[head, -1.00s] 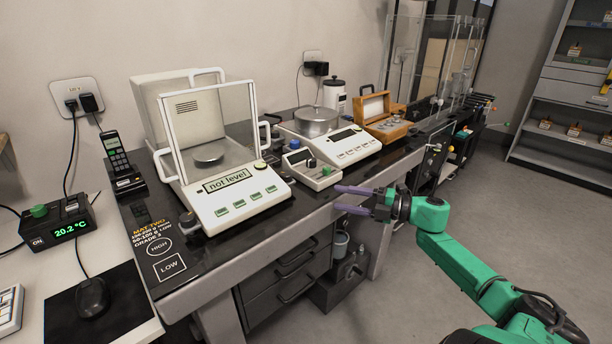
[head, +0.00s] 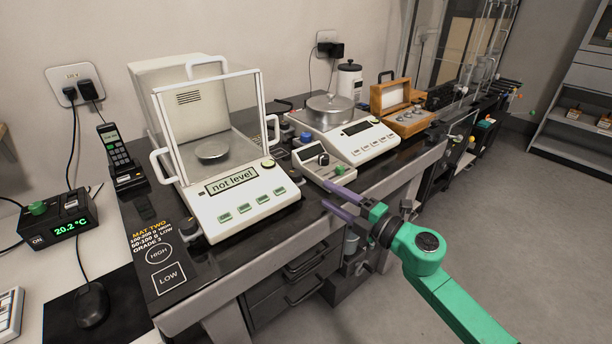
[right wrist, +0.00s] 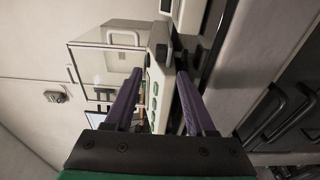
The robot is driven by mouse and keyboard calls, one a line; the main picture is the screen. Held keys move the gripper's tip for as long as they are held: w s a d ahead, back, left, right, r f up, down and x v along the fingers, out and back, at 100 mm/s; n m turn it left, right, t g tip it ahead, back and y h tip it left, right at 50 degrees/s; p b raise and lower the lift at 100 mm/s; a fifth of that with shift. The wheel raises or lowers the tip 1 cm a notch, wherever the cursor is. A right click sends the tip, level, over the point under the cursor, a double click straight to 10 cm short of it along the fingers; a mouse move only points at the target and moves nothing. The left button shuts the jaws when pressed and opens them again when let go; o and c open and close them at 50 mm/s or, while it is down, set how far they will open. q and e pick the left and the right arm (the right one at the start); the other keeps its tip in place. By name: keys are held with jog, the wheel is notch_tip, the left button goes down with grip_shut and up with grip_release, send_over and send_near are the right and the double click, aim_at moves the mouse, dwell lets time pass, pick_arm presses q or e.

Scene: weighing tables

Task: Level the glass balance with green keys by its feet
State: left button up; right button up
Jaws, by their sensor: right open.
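The glass balance with green keys (head: 245,209) stands on the black-topped table, its display reading "not level". A glass draft shield encloses its round pan (head: 211,150). A dark foot knob (head: 188,224) shows at its front left corner; I cannot make out the other feet clearly. My right gripper (head: 330,198) is open and empty, in front of the table's edge and to the right of the balance, apart from it. In the right wrist view the balance (right wrist: 155,88) appears beyond the two purple fingers (right wrist: 160,74). My left gripper is not in view.
A small grey box with knobs (head: 324,170) stands right of the balance, close to my fingers. Behind it are a second balance (head: 365,142) and a wooden weight box (head: 408,122). A phone (head: 117,155) stands at left. Floor is open at right.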

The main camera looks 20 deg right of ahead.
aim_at(300, 179)
jog(key=x, duration=1)
jog(key=shift+w+a+p, duration=0.15)
jog(key=shift+w+p, duration=0.15)
jog(key=shift+w, duration=0.05)
grip_shut()
